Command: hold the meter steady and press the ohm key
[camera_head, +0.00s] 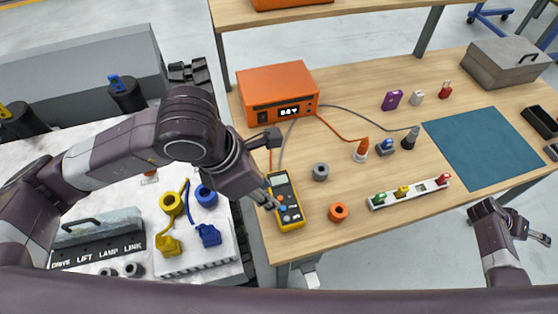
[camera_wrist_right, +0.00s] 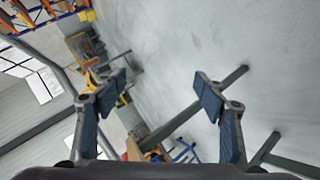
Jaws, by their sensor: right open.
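The yellow meter (camera_head: 294,223) lies on the wooden table near its front left corner. It has a pale screen at its top and small coloured keys on a dark face; I cannot tell which is the ohm key. My left gripper (camera_head: 268,202) is at the meter's left edge, touching or very close to it; its fingers are small and partly hidden by the arm, so its opening is unclear. My right gripper (camera_head: 535,232) is off to the right, beyond the table's front edge. In the right wrist view its jaws (camera_wrist_right: 162,88) are open and empty.
An orange power unit (camera_head: 277,95) stands behind the meter, with cables running forward. A grey ring (camera_head: 321,172) and an orange ring (camera_head: 339,212) sit right of the meter. A white strip (camera_head: 408,193) with coloured parts and a teal mat (camera_head: 485,149) lie farther right.

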